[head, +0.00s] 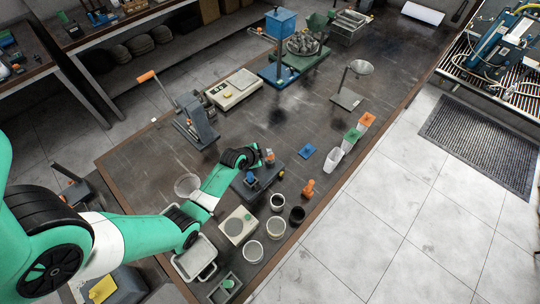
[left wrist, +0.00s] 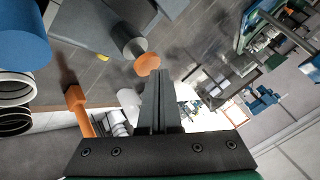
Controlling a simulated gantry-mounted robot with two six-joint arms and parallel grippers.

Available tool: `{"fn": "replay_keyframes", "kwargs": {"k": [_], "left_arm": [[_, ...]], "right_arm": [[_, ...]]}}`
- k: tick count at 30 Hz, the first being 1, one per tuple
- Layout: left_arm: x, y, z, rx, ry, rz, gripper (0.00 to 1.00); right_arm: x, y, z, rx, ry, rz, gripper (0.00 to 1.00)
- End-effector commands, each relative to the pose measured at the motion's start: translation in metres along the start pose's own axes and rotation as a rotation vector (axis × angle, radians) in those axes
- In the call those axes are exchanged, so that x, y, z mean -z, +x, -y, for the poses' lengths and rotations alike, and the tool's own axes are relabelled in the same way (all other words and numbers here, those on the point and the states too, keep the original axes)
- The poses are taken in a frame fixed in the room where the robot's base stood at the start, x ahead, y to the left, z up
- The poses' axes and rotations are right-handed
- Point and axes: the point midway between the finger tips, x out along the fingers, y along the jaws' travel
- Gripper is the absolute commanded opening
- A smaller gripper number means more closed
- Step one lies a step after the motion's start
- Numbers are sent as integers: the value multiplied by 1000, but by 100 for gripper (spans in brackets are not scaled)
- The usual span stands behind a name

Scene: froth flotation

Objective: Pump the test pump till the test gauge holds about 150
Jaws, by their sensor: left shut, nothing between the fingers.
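A small device on a dark base plate (head: 240,193), with a blue upright part (head: 250,178), stands under my left arm; I cannot tell for sure that it is the test pump. An orange-ended part (head: 270,156) shows beside my left gripper (head: 261,152). In the left wrist view, my left gripper (left wrist: 158,74) is shut and empty, its tips close to an orange cap (left wrist: 147,64) on a grey cylinder (left wrist: 127,44). I cannot tell whether they touch. No gauge face or reading can be made out. My right gripper is out of view.
A grey stand with an orange-gripped lever (head: 146,77) stands to the left, near a pale scale (head: 234,89). Several cups, an orange bottle (head: 308,188) and a metal tray (head: 194,257) crowd the near end. The table's middle is partly clear.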

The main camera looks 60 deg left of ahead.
Motion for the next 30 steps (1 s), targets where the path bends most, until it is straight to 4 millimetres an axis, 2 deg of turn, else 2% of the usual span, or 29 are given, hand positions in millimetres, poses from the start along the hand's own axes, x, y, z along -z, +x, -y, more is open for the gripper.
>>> {"fn": "replay_keyframes", "kwargs": {"k": [30], "left_arm": [[-6, 8, -6, 0, 0, 0, 0]], "right_arm": [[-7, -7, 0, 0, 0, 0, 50]]}}
